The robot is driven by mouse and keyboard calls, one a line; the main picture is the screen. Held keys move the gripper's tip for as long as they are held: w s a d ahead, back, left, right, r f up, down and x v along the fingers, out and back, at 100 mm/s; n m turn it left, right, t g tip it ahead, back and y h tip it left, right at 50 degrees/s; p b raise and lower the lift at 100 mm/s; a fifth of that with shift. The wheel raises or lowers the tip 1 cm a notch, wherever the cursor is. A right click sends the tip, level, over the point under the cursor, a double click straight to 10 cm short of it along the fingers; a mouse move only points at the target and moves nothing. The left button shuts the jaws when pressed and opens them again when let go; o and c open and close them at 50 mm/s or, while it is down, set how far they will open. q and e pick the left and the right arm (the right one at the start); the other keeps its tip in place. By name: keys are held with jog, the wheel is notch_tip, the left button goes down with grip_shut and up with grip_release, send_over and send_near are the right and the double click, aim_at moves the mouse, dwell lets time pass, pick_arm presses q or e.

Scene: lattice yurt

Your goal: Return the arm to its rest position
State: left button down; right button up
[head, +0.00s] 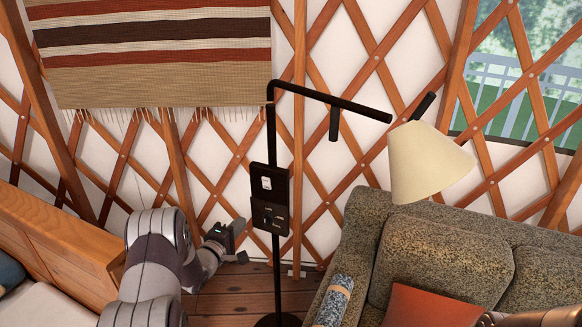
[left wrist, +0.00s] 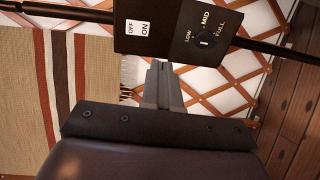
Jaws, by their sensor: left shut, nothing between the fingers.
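My left arm (head: 155,245) reaches in from the lower left. My left gripper (head: 240,236) is shut and empty, just left of a black floor lamp's control panel (head: 270,198). In the left wrist view the shut fingers (left wrist: 160,72) point at the panel's lower edge, with no clear sign of contact. The panel (left wrist: 128,45) carries a white OFF/ON switch (left wrist: 138,28) and a round knob (left wrist: 204,42) marked LOW, MID and FULL. I cannot tell whether the lamp is lit. My right gripper is not in view.
The lamp's cream shade (head: 425,160) hangs over a grey-green sofa (head: 440,255) with a rust cushion (head: 430,305). A wooden bench (head: 60,245) stands at left. A striped hanging (head: 150,80) covers part of the lattice wall. A strip of plank floor (head: 225,300) is clear.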

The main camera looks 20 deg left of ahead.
pick_arm(q)
jog(key=s+a+f+m+g+y, duration=0.1)
jog(key=s+f+m+g+y, duration=0.3)
jog(key=s+f+m+g, duration=0.55)
jog(key=s+d+r+m+g, duration=0.2)
jog(key=s+d+r, duration=0.2)
jog(key=s, duration=0.3)
jog(key=s+d+r+m+g+h, duration=0.1)
jog(key=s+d+r+m+g, duration=0.1)
jog(key=s+d+r, duration=0.2)
jog(key=s+d+r+m+g, duration=0.2)
jog(key=s+d+r, duration=0.3)
jog(key=s+d, duration=0.3)
jog(key=s+m, duration=0.1)
jog(key=s, duration=0.2)
jog(key=shift+s+d+h, duration=0.15)
jog(key=shift+d+h, duration=0.05)
jog(key=shift+h, duration=0.1)
jog(key=shift+r, duration=0.1)
